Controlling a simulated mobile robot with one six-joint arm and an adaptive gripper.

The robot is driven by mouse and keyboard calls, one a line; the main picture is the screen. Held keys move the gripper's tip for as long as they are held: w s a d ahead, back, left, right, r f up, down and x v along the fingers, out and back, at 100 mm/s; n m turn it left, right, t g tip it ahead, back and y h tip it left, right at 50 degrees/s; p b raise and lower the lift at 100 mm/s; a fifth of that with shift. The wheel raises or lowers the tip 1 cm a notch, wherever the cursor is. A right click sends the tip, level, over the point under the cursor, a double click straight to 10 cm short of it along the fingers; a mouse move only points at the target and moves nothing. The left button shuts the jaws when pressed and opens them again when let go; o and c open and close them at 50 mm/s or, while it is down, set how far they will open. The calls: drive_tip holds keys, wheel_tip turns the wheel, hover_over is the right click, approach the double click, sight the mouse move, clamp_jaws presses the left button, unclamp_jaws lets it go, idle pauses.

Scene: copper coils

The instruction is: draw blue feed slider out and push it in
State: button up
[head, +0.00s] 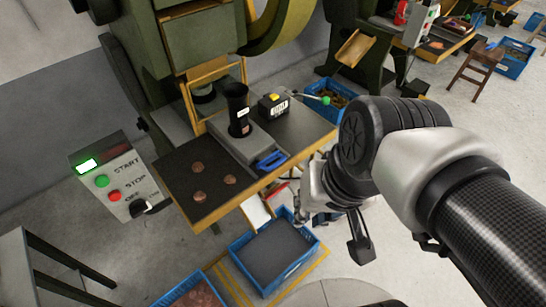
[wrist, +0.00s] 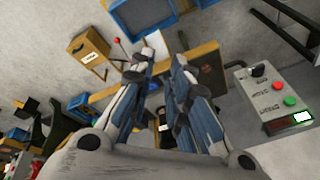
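The blue feed slider (head: 271,160) sits at the right front of the grey feed base (head: 245,137) on the press table in the head view. My gripper (head: 300,212) is below and to the right of the slider in the head view, past the table's front edge and partly hidden by my arm.
The dark table (head: 208,199) bears several copper discs, a black cylinder (head: 238,108) and a yellow-topped box (head: 273,106). A button box (head: 121,181) stands left; it also shows in the wrist view (wrist: 258,92). A blue crate (head: 232,244) is on the floor below the table.

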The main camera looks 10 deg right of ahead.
sight(276, 163)
drive_tip(key=o, duration=0.3)
drive_tip(key=w+a+f+m+g+y+p, duration=0.1)
drive_tip(key=w+a+f+m+g+y, duration=0.1)
drive_tip(key=m, duration=0.5)
drive_tip(key=shift+w+a+f+g+y, duration=0.45)
drive_tip(key=shift+w+a+y, duration=0.35)
drive_tip(key=shift+a+y, duration=0.2)
drive_tip(key=w+f+m+t+y+p, duration=0.1)
drive_tip(key=w+f+m+y, duration=0.25)
drive_tip(key=w+m, duration=0.4)
drive_tip(key=w+f+m+t+y+p, duration=0.1)
drive_tip(key=w+f+m+t+y, duration=0.2)
drive_tip(key=w+m, duration=0.45)
drive_tip(key=w+d+f+m+t+h+p, duration=0.1)
drive_tip(key=w+d+f+m+t+h, duration=0.1)
drive_tip(key=d+f+m+t, duration=0.7)
drive_tip(key=w+d+f+m+t+h+p, duration=0.15)
drive_tip(key=d+f+m, duration=0.45)
drive_tip(key=f+m, duration=0.75)
drive_tip(key=shift+m+g+h, duration=0.4)
drive_tip(key=shift+m, duration=0.35)
drive_tip(key=b+x, duration=0.1)
drive_tip(key=x, duration=0.4)
drive_tip(key=b+x, duration=0.2)
drive_tip(key=x, duration=0.4)
drive_tip(key=r+b+x, duration=0.1)
drive_tip(key=x, duration=0.5)
drive_tip(key=shift+w+a+b, duration=0.15)
drive_tip(key=shift+w+b, duration=0.05)
drive_tip(key=shift+b, duration=0.15)
